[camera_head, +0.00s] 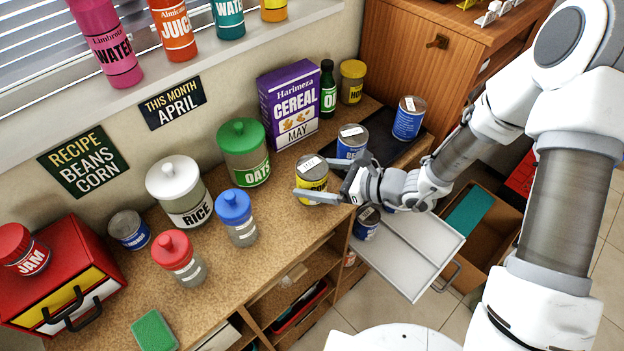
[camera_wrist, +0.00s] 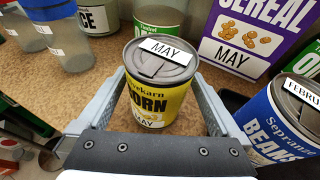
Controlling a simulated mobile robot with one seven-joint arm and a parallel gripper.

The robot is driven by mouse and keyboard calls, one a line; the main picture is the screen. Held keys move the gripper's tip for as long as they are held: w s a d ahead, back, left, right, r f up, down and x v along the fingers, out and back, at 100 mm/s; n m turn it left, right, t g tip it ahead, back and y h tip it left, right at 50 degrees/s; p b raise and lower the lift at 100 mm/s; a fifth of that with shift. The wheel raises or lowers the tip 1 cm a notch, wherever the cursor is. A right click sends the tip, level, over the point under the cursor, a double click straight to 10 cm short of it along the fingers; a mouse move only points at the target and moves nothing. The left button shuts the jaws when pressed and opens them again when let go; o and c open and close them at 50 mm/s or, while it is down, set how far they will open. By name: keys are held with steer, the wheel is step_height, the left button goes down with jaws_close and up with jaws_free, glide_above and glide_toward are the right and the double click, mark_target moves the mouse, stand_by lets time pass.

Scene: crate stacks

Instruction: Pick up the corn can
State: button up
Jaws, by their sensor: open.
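The corn can (camera_head: 311,176) is yellow with a grey lid and a white label. It stands upright on the brown counter, and in the wrist view the can (camera_wrist: 160,85) reads "CORN" and "MAY". My gripper (camera_head: 318,191) is open, with its fingers on either side of the can near its lower part. In the wrist view the fingers of my gripper (camera_wrist: 152,100) flank the can with the left finger close to it; I cannot tell whether they touch it.
A blue beans can (camera_wrist: 285,120) marked "FEBRU" stands to the right of my gripper. Behind are a green-lidded oats jar (camera_head: 243,165) and a purple cereal box (camera_head: 290,110). A blue-lidded jar (camera_head: 237,225) stands to the left. A white drawer (camera_head: 425,240) is pulled out below.

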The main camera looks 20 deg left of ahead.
steer(key=x, duration=0.3)
steer(key=shift+a+f, duration=0.2)
steer(key=shift+a, duration=0.15)
jaws_close()
